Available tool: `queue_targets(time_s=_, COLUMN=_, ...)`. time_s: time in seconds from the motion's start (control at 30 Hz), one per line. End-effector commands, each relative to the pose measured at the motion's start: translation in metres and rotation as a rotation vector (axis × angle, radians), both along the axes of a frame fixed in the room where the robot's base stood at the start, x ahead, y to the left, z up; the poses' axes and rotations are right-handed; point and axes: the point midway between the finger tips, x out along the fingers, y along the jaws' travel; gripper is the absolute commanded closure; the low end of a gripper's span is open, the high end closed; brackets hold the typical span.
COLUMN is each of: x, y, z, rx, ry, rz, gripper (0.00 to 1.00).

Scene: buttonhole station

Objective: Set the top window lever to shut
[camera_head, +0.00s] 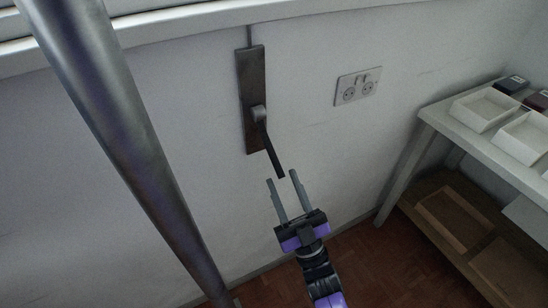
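The window lever (269,150) is a dark bar on a round grey pivot, mounted on a tall dark backplate (251,85) on the white wall below the sill. It points down and slightly to the right. A thin rod runs up from the plate to the sill. My gripper (282,178) is open, its two grey fingers pointing up toward the lever's lower end. The lever's tip appears at or just above the gap between the fingertips. I cannot tell whether they touch or how far apart they are in depth. No markings for shut are readable.
A double wall socket (358,87) is right of the plate. A white table (444,122) with trays (484,108) and a lower wooden shelf (418,193) stands at the right. A thick metal pole (112,110) crosses the left side. Wooden floor (370,262) shows below.

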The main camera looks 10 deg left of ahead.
Motion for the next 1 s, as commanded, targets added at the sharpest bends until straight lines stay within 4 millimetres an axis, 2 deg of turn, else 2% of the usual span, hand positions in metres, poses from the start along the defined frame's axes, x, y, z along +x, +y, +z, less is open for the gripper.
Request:
queue_targets(time_s=0.03, x=0.004, y=0.004, z=0.008, rx=-0.001, ry=-0.004, rz=0.001, gripper=0.64)
queue_targets(time_s=0.3, x=0.027, y=0.021, z=0.036, rx=0.0, ry=-0.001, rz=0.0, gripper=0.64)
queue_targets(time_s=0.5, x=0.036, y=0.028, z=0.045, rx=0.0, ry=0.001, rz=-0.001, gripper=0.64)
queue_targets(time_s=0.77, x=0.037, y=0.028, z=0.046, rx=0.0, ry=0.002, rz=-0.001, gripper=0.64)
queue_targets(time_s=0.8, x=0.037, y=0.028, z=0.046, rx=0.0, ry=0.002, rz=-0.001, gripper=0.66)
queue_targets(time_s=0.97, x=0.037, y=0.028, z=0.046, rx=0.0, ry=0.001, rz=-0.001, gripper=0.97)
queue_targets(time_s=1.0, x=0.037, y=0.028, z=0.046, rx=0.0, ry=0.001, rz=-0.001, gripper=1.0)
